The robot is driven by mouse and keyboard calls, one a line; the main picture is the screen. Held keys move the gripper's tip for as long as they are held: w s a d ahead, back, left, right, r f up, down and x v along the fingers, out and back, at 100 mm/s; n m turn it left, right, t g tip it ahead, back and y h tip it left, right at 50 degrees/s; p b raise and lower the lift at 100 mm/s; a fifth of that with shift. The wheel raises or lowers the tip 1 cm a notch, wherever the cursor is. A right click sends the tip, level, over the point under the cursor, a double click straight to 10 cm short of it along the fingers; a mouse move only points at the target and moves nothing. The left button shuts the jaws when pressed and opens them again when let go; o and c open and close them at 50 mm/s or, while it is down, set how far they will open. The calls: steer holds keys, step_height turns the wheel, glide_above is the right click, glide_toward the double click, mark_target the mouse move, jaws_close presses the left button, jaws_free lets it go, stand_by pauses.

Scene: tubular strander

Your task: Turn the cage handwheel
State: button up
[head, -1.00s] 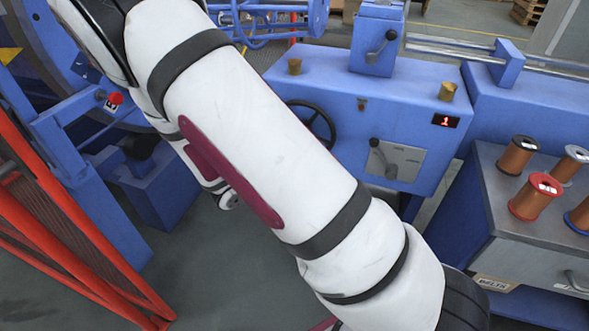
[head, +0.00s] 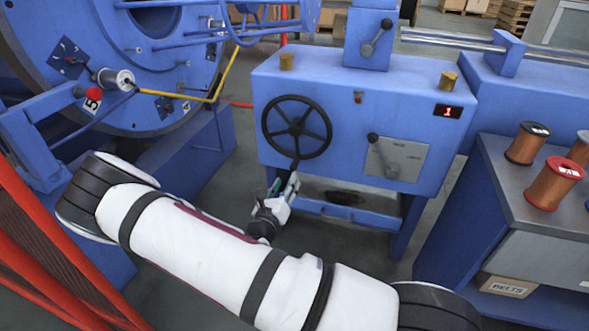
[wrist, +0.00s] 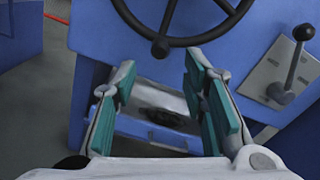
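A black spoked handwheel (head: 297,127) sits on the front of the blue machine cabinet, in the middle of the head view. Its lower rim and a black knob (wrist: 161,49) show at the top of the wrist view; the rest of the wheel is cut off there. My gripper (head: 284,184) is just below the wheel in the head view. In the wrist view my gripper (wrist: 160,66) is open, its teal-padded fingers spread with nothing between them. The knob appears beyond the gap between the fingertips; I cannot tell how far off.
A grey plate with a lever (head: 385,155) is right of the wheel. A large blue cage disc (head: 130,60) with a spool stands at left, behind red bars (head: 40,245). A bench with copper spools (head: 555,184) stands at right.

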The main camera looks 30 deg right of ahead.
mark_target(292, 170)
steer(key=b+x, duration=0.3)
steer(key=x, duration=0.6)
steer(key=shift+w+d, duration=0.15)
jaws_close()
